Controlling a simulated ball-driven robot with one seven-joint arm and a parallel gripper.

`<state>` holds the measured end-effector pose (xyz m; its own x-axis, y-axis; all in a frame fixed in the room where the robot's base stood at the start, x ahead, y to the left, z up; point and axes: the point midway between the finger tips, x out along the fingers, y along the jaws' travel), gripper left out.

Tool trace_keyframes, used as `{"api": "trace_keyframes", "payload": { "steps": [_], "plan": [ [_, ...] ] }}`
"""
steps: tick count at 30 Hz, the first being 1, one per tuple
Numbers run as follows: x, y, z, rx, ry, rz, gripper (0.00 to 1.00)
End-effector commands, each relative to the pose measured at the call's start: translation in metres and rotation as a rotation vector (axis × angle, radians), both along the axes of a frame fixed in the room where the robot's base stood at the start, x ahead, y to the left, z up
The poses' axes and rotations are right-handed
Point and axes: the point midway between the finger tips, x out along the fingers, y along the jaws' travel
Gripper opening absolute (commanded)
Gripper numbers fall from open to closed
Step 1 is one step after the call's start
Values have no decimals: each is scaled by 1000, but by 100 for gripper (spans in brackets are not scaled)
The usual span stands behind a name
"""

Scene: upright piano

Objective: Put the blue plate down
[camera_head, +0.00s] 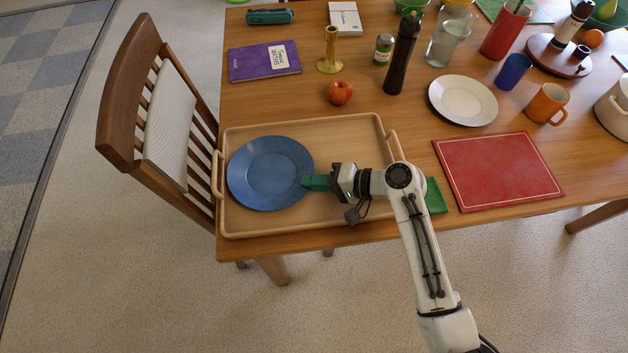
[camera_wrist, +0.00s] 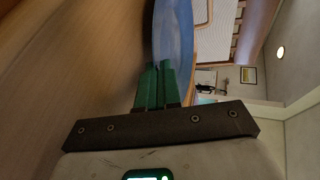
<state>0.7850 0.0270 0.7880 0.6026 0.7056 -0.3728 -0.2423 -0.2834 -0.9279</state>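The blue plate (camera_head: 265,172) is over the left part of the wooden tray (camera_head: 345,130) in the head view, face up and roughly level. Its rim also shows between and beyond the green fingers in the wrist view (camera_wrist: 175,35). My gripper (camera_head: 308,182) reaches in from the right, low over the tray. Its two green fingers (camera_wrist: 159,75) are closed on the plate's near rim. I cannot tell whether the plate's underside touches the tray or hangs just above it.
The tray's right part is mostly bare under my wrist. A red apple (camera_head: 340,92), brass candlestick (camera_head: 331,50) and purple book (camera_head: 265,62) stand or lie behind it. A red mat (camera_head: 497,170) and white plate (camera_head: 463,100) are to the right. A chair (camera_head: 150,110) stands at the left.

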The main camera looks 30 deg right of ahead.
Motion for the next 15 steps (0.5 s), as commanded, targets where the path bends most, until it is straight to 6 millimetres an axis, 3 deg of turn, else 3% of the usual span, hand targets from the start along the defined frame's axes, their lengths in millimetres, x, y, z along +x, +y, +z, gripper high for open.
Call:
{"api": "trace_keyframes", "payload": {
  "steps": [5, 9, 15],
  "plan": [
    [0, 0, -1, 1, -2, -1, 0],
    [0, 0, -2, 0, 0, 0, 14],
    [0, 0, -2, 0, 0, 0, 14]
  ]
}}
